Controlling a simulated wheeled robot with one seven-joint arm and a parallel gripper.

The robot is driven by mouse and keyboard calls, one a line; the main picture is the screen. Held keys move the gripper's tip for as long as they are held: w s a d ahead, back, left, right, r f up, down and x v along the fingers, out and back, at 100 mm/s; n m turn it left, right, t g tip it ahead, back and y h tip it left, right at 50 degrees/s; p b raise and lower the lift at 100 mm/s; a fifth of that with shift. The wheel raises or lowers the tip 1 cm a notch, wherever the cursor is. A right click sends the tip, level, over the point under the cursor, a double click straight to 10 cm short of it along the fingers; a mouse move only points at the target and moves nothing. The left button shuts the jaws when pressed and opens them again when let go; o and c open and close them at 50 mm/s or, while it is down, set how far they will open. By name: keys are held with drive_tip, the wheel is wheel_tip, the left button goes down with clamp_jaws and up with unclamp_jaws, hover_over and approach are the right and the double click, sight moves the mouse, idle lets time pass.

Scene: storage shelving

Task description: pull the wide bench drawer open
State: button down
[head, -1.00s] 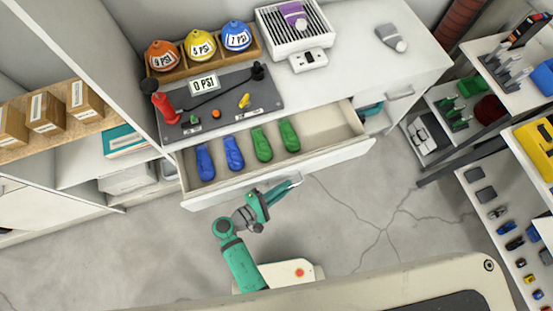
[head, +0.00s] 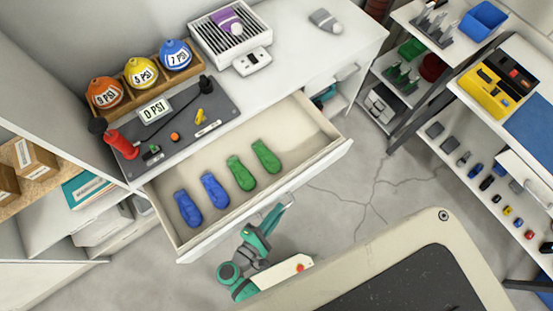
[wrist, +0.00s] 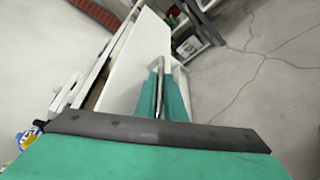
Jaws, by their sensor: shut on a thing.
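The wide bench drawer (head: 310,168) is pulled well out from under the white bench top. Inside it lie two blue items (head: 213,190) and two green items (head: 266,156) in a row, with bare drawer floor to their right. My gripper (head: 278,214) is at the drawer's front face, near its middle. In the wrist view my gripper (wrist: 159,88) is shut on the drawer's handle (wrist: 160,82), a thin bar between the teal fingers. In the head view the handle is mostly hidden by my gripper.
On the bench stand orange, yellow and blue PSI-labelled objects (head: 141,73), a dark mat with a red pump (head: 122,143), and a white slatted unit (head: 228,35). Shelving (head: 480,170) stands at the right. Cracked grey floor (head: 365,190) is clear between.

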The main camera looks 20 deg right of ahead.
drive_tip(key=c, duration=1.8)
unclamp_jaws()
drive_tip(key=shift+c, duration=0.2)
drive_tip(key=v, duration=1.1)
drive_tip(key=s+f+m+g+y, duration=0.1)
drive_tip(key=s+f+y, duration=0.2)
drive_tip(key=f+y, duration=0.45)
wheel_tip(320, 180, up, 27)
drive_tip(key=w+m+t+y, duration=0.2)
drive_tip(key=m+t+y, duration=0.4)
drive_tip(key=m, duration=0.5)
drive_tip(key=t, duration=0.2)
drive_tip(key=shift+w+d+t, duration=0.3)
drive_tip(key=shift+w+t, duration=0.05)
drive_tip(key=shift+t, duration=0.05)
